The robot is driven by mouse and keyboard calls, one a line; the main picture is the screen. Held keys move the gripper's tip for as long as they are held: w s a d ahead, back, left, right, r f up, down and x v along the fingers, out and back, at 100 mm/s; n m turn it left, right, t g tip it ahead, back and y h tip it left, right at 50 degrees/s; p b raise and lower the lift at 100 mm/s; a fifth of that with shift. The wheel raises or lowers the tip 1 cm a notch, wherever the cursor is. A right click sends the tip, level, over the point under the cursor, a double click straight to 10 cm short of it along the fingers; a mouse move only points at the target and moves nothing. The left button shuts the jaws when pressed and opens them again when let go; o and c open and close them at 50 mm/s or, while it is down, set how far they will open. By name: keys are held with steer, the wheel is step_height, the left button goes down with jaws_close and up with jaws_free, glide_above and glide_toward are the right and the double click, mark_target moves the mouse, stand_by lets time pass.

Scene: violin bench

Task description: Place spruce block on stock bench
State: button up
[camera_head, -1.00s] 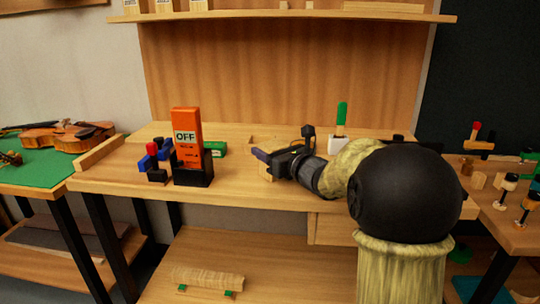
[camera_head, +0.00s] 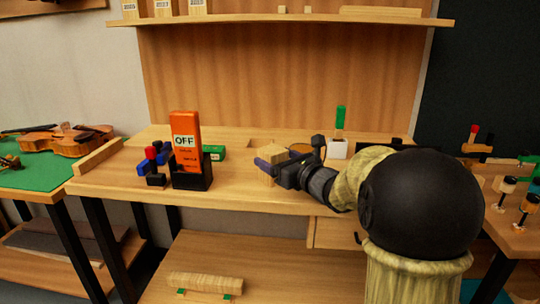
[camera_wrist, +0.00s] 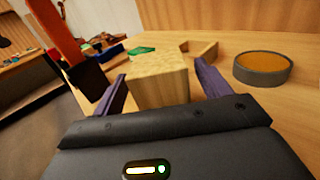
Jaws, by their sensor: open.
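The spruce block (camera_wrist: 158,85), a pale wooden block, sits on the stock bench (camera_head: 240,188) top. In the wrist view it is between the two purple fingers of my gripper (camera_wrist: 160,68), with a gap showing on each side. My gripper is open. In the head view, my gripper (camera_head: 268,163) is low over the bench and hides part of the block (camera_head: 284,152). The block's underside is hidden, so its contact with the bench cannot be fully seen.
A round grey tin with an amber top (camera_wrist: 262,68) is right of the block. A white holder with a green-handled tool (camera_head: 338,148) is behind.

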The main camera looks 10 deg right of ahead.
steer(key=v, duration=0.8)
steer(key=shift+s+d, duration=0.2)
steer(key=shift+s, duration=0.15)
